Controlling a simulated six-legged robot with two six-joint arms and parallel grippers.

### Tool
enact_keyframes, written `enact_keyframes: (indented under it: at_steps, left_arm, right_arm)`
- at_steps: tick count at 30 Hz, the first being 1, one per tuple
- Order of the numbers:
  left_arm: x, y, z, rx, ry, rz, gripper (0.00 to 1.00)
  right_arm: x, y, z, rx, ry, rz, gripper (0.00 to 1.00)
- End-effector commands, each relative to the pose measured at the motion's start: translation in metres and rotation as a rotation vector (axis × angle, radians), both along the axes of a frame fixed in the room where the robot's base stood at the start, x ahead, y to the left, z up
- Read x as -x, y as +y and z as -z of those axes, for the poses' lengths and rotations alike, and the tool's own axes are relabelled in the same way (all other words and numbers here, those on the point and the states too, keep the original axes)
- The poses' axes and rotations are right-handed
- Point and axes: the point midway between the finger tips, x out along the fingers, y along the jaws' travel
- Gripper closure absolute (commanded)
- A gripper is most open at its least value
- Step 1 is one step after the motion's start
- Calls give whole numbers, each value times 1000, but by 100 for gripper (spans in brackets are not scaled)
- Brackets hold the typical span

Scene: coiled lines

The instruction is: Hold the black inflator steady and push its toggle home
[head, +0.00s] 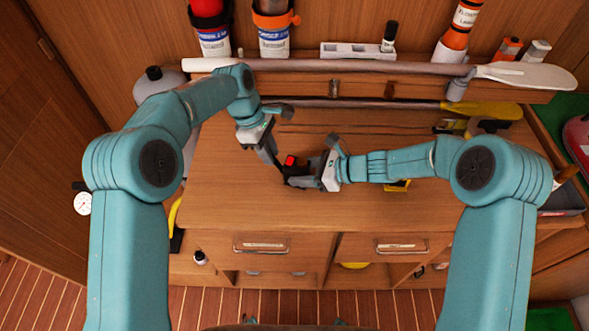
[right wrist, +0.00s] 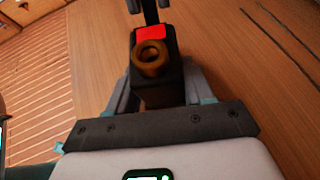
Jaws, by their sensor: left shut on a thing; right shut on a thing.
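The black inflator (head: 297,181) is above the wooden worktop, with a red part (head: 290,160) on it. In the right wrist view the inflator (right wrist: 160,88) stands between my right fingers, with a brass-coloured ring (right wrist: 152,57) on its face and the red part (right wrist: 150,36) at its far end. My right gripper (head: 308,172) is shut on the body from the right. My left gripper (head: 281,168) comes in from the upper left and is shut at the inflator's far, red end. Its dark fingers (right wrist: 148,12) show there; the exact contact is hidden.
The wooden worktop (head: 230,195) is mostly clear around the grippers. A paddle (head: 520,75) lies along the back, with a yellow-bladed one (head: 480,108) in front of it. A yellow item (head: 397,186) lies under my right forearm. Drawers (head: 262,244) are below the front edge.

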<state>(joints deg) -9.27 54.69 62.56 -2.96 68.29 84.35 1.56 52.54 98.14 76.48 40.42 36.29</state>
Motion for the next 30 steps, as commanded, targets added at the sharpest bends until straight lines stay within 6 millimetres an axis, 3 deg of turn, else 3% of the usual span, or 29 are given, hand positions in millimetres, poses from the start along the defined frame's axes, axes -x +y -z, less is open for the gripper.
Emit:
enact_keyframes:
  at_steps: [30]
  left_arm:
    - [7,-23,-8,2,2,-1,91]
  right_arm:
    - [1,0,1,1,2,-1,73]
